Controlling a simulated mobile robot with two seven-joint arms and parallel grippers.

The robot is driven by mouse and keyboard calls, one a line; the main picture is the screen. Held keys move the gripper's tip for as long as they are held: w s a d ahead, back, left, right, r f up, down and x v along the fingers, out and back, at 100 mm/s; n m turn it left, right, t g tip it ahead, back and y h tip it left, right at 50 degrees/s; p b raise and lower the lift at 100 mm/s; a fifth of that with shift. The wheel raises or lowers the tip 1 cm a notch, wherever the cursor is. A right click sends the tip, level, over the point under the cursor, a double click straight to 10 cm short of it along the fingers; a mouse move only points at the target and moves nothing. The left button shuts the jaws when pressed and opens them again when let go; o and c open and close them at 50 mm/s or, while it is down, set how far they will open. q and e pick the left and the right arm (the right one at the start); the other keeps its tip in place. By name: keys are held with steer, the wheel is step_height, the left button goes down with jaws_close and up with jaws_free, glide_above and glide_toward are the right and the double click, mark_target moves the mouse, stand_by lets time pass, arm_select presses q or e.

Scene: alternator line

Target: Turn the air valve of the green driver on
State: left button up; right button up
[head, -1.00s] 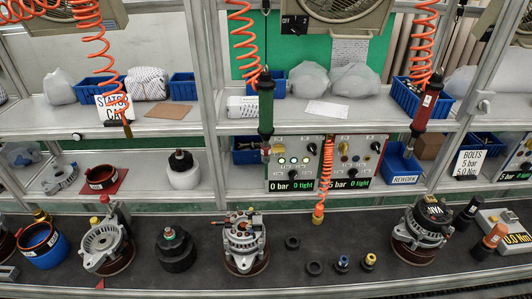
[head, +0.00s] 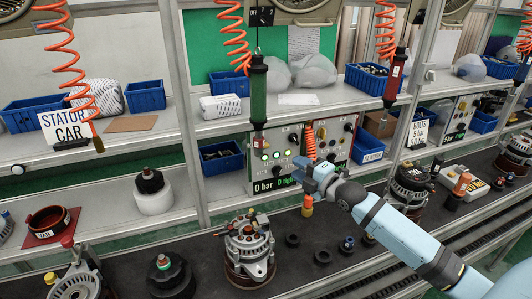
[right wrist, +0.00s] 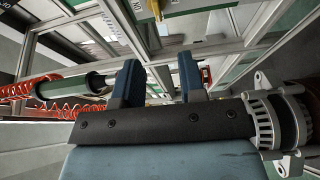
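The green driver (head: 258,95) hangs upright from an orange coil hose in front of the shelf; a green cylinder, likely this driver, also shows at left in the right wrist view (right wrist: 65,88). Behind and below it is a control panel (head: 262,165) with lit buttons, a black knob (head: 293,138) and a display reading 0 bar. I cannot tell for sure which part is the air valve. My right gripper (head: 312,168) is in front of the panel's lower right, covering part of it. Its two fingers stand apart in the right wrist view (right wrist: 158,85), with nothing between them. My left gripper is out of view.
A red driver (head: 393,82) hangs to the right, near a second panel (head: 338,145). An orange hose with a yellow end (head: 307,205) hangs close to my right gripper. An alternator (head: 248,245) and several small parts stand on the dark bench below.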

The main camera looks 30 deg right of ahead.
steer(key=w+a+p, duration=0.1)
steer(key=w+a, duration=0.1)
steer(key=w, duration=1.1)
steer(key=shift+w+r+p, duration=0.15)
steer(key=shift+w+p, duration=0.15)
steer(key=shift+w, duration=0.05)
steer(key=shift+c, duration=0.4)
jaws_close()
